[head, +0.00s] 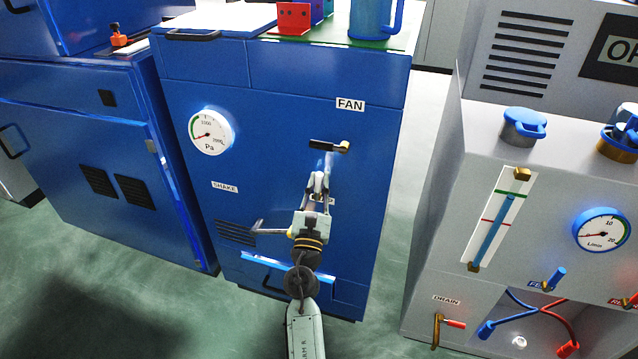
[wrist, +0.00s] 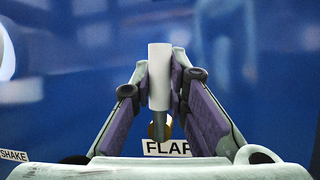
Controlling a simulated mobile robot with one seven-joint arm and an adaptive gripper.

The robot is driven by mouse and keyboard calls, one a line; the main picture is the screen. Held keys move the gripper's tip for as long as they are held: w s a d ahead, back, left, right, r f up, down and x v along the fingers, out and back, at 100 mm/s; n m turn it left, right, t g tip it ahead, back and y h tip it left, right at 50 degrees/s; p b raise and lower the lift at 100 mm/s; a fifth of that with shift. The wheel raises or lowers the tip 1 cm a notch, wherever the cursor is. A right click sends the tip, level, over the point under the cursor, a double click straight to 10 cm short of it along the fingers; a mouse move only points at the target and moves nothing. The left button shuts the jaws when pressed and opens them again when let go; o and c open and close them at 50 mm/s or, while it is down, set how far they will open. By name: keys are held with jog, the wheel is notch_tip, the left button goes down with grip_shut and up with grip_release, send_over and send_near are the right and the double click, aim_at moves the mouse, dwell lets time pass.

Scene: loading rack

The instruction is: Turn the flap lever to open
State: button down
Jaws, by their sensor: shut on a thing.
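The flap lever (wrist: 159,62) is a pale grey cylinder standing upright in the wrist view, with a brass hub at its lower end just above the FLAP label (wrist: 167,148). My gripper (wrist: 160,88) is shut on this lever, one finger on each side of it. In the head view my gripper (head: 320,184) is at the front of the blue cabinet (head: 285,85), below the FAN label. There the FLAP label and hub are mostly hidden behind my gripper.
Just above is the fan lever (head: 326,144), black with a brass end. A pressure gauge (head: 211,131) and the SHAKE label (head: 225,187) are to the left. A blue jug (head: 372,18) stands on top. A grey unit (head: 545,180) with valves stands to the right.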

jog(key=c, duration=1.6)
grip_release()
jog(key=shift+o, duration=0.2)
jog(key=v, duration=0.7)
jog(key=shift+s+f, duration=0.15)
jog(key=shift+s, duration=0.1)
